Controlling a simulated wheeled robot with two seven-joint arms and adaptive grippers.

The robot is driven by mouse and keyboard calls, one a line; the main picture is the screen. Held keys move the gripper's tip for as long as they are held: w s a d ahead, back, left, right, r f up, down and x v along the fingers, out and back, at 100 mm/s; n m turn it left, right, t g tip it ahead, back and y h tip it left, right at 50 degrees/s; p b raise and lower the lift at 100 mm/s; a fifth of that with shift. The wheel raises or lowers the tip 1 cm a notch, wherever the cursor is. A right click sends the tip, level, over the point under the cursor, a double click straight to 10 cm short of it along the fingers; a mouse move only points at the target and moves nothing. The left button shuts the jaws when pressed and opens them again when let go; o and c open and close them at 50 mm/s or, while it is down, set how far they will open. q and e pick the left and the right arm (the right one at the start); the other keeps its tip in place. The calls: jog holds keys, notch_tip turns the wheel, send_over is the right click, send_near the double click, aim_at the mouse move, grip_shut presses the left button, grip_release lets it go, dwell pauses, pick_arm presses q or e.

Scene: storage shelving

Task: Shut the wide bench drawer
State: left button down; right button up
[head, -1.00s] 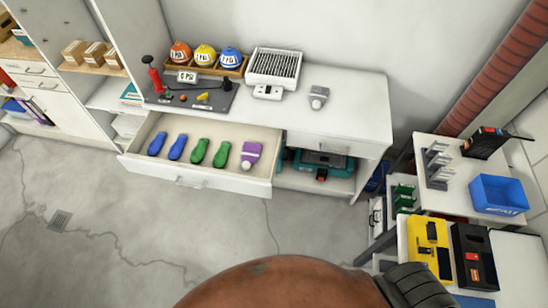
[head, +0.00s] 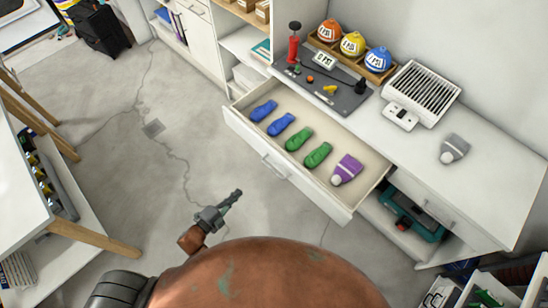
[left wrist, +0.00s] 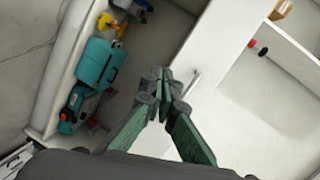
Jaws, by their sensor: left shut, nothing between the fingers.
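The wide bench drawer (head: 309,188) is pulled out from the white bench, with its bar handle (head: 273,166) on the front face. Inside lie two blue items (head: 272,117), two green items (head: 308,146) and a purple one with a pale end (head: 347,169). My left gripper (head: 236,194) is shut and empty, in front of the drawer and apart from it, to the lower left of the handle. In the left wrist view its closed fingers (left wrist: 166,78) show at the middle. My right gripper is not in view.
The bench top (head: 465,190) carries an orange, a yellow and a blue ball in a tray (head: 325,41), a grey mat and a vented white box (head: 420,90). A teal case (head: 412,215) sits on the shelf below. A white table (head: 20,190) stands at left. Floor before the drawer is clear.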

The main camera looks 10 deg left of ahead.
pick_arm(q)
jog(key=d+r+m+t+h, duration=0.1)
jog(key=d+r+m+h, duration=0.3)
jog(key=r, duration=0.7)
jog(key=b, duration=0.2)
send_near(277, 157)
jog(key=shift+m+y, duration=0.3)
jog(key=x, duration=0.7)
jog(key=shift+s+d+r, duration=0.15)
jog(key=shift+s+d, duration=0.05)
